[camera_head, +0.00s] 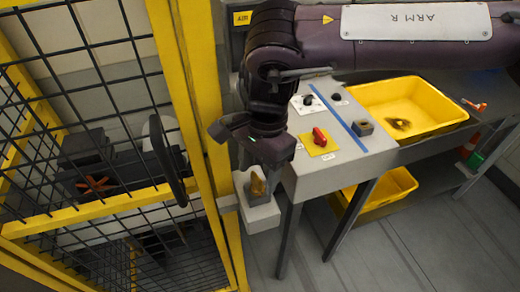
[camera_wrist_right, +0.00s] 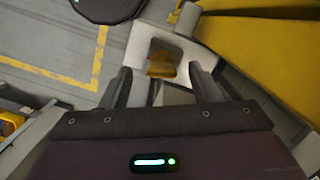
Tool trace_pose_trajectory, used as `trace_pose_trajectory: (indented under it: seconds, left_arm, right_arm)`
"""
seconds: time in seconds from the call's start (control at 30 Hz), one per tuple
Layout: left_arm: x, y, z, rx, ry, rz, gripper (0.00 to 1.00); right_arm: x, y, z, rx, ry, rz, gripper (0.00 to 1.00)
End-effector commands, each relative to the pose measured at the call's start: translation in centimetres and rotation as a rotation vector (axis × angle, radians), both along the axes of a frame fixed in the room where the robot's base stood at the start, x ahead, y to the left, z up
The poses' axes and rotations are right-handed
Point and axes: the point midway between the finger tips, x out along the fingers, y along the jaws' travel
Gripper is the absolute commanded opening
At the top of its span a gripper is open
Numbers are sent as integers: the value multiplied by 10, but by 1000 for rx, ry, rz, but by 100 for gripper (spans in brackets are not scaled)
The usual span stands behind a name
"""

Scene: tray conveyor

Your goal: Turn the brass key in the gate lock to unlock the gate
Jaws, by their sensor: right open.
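The brass key (camera_head: 258,188) stands in the grey lock block on a white bracket (camera_head: 262,217), beside the yellow gate post. In the right wrist view the brass key (camera_wrist_right: 161,66) shows between and beyond my fingertips, in front of the lock's dark recess. My right gripper (camera_head: 265,165) is above the key and open; its two fingers (camera_wrist_right: 163,78) are apart with nothing visible between their pads. I cannot tell from these views whether a finger touches the key. The gate (camera_head: 100,205) is a yellow frame with black mesh. My left gripper is not in view.

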Motion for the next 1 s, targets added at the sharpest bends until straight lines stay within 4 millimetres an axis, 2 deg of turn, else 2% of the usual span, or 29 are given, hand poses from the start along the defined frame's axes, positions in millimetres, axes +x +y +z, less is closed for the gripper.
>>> trace_pose_trajectory:
  seconds: [0.2,0.5,0.9,1.0]
  left_arm:
    - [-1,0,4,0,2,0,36]
    - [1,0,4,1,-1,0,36]
    - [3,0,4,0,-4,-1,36]
    - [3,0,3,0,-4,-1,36]
  right_arm:
    - [-2,2,-17,-1,0,-2,56]
    - [-2,2,-19,0,-1,-1,55]
    - [-2,2,-19,0,-1,-3,5]
    - [-2,2,-20,2,1,-69,5]
